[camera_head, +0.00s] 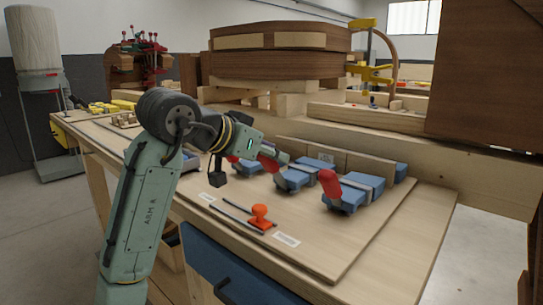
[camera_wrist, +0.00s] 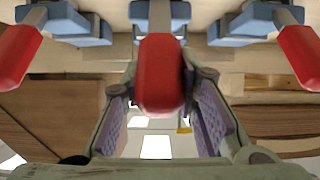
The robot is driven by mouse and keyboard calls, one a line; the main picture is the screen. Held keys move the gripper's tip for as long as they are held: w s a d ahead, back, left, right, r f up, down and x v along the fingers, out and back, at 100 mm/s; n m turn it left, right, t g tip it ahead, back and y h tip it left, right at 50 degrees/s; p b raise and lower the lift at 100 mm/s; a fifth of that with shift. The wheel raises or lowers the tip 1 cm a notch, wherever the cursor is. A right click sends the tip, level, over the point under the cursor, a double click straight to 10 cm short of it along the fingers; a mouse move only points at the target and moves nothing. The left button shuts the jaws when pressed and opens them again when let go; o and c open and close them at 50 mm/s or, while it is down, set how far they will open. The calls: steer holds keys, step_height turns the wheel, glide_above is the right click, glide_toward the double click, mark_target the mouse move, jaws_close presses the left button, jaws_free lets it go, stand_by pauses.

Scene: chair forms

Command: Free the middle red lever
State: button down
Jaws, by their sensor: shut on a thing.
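Three blue clamps with grey bars and red levers stand in a row on the wooden board. The middle red lever (camera_wrist: 162,75) points toward the wrist camera and lies between the fingers of my gripper (camera_wrist: 163,92), which is shut on it. In the head view my gripper (camera_head: 271,154) covers much of this lever, in front of the middle blue clamp (camera_head: 294,179). The right red lever (camera_head: 328,183) and its clamp (camera_head: 361,187) stand free. The left clamp (camera_head: 247,167) is partly hidden behind my gripper. Where the finger pads touch the lever is not clear.
An orange-handled tool (camera_head: 261,216) lies on the board (camera_head: 330,240) in front of the clamps, beside white labels (camera_head: 286,240). Upright wooden strips (camera_head: 370,168) stand behind the clamps. A large curved wooden form (camera_head: 280,38) rises farther back. The board's front right is clear.

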steer(key=shift+s+f, duration=0.1)
steer(key=c, duration=1.2)
jaws_free()
steer(key=shift+c, duration=0.2)
steer(key=shift+a, duration=0.1)
steer(key=v, duration=1.2)
